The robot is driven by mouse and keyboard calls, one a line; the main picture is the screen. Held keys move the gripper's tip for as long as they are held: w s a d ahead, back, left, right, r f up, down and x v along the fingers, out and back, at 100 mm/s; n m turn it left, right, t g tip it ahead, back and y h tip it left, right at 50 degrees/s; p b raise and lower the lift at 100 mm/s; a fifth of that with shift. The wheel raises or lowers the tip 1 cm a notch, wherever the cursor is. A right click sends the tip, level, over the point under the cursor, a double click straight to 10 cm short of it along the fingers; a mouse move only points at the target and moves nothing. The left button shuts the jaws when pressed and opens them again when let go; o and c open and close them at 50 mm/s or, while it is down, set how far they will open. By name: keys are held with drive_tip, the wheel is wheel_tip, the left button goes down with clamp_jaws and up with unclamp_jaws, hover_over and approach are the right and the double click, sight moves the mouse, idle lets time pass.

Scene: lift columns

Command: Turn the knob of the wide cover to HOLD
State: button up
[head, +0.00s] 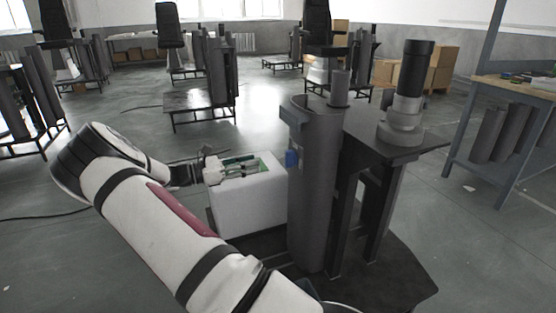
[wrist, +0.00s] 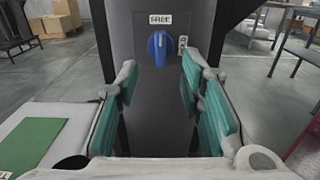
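The wide cover (head: 315,200) is a tall dark grey curved shell on the lift column, right of my gripper in the head view. It fills the middle of the wrist view (wrist: 165,110). Its blue knob (wrist: 157,48) sits high on the cover, with a pale upright mark on its face. I see no HOLD label. My gripper (wrist: 157,95) is open and empty, its teal-padded fingers apart, facing the cover short of the knob.
A small light plate (wrist: 183,44) is right of the knob. A white box (head: 250,205) with a green top (wrist: 30,145) stands below and beside my gripper. A dark stand with a cylinder (head: 408,95) is right of the cover. A workbench (head: 515,90) stands far right.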

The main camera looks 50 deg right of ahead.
drive_tip(key=b+x, duration=0.2)
drive_tip(key=x, duration=0.9)
drive_tip(key=shift+s, duration=0.15)
clamp_jaws()
